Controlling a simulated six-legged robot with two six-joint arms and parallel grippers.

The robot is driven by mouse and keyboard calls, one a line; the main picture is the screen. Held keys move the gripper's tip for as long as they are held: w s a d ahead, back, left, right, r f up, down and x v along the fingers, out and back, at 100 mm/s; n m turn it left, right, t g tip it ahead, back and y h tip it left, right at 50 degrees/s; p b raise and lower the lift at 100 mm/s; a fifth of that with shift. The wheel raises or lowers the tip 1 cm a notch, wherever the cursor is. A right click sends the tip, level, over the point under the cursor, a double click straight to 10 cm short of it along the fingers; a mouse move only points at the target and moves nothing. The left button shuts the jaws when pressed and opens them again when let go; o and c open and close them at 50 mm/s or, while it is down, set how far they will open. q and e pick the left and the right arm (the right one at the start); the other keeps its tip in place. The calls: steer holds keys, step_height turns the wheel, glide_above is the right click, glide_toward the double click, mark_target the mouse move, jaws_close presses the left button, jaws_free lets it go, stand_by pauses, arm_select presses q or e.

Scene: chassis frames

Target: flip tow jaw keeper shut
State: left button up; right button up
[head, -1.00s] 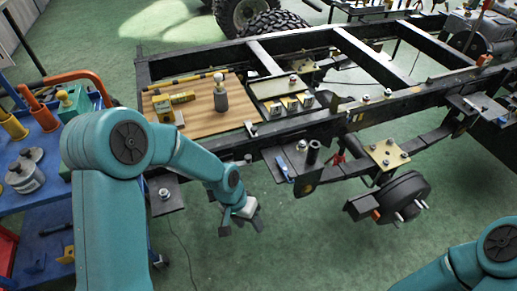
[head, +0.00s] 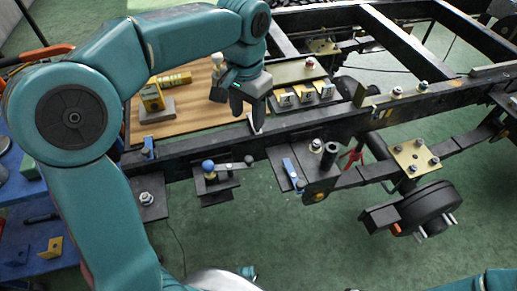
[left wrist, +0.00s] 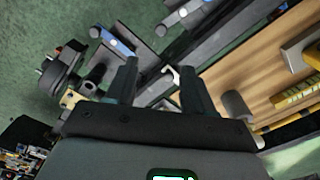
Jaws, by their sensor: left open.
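I cannot tell for certain which part is the tow jaw keeper. A small pale hooked piece (head: 257,121) stands up at the near frame rail; it also shows in the left wrist view (left wrist: 171,74). A dark bracket (head: 214,188) with a blue-knobbed lever (head: 230,166) hangs on the near side of the rail. Right of it, a plate carries a blue-handled part (head: 290,172). My left gripper (head: 246,112) is open above the rail, close to the pale piece. In the left wrist view the piece appears between the fingers (left wrist: 159,82); contact is unclear.
A dark tray (head: 305,101) of small blocks is right of my left gripper. A wheel hub (head: 425,210) hangs at right.

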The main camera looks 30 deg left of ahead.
mark_target(249, 158)
arm_select(q)
steer(key=f+b, duration=0.1)
steer(key=f, duration=0.4)
steer(key=f+b, duration=0.2)
steer(key=f, duration=0.3)
steer(key=f+b, duration=0.2)
steer(key=f, duration=0.3)
steer(key=shift+s+f, duration=0.25)
steer(key=shift+f, duration=0.05)
steer(key=shift+c, duration=0.3)
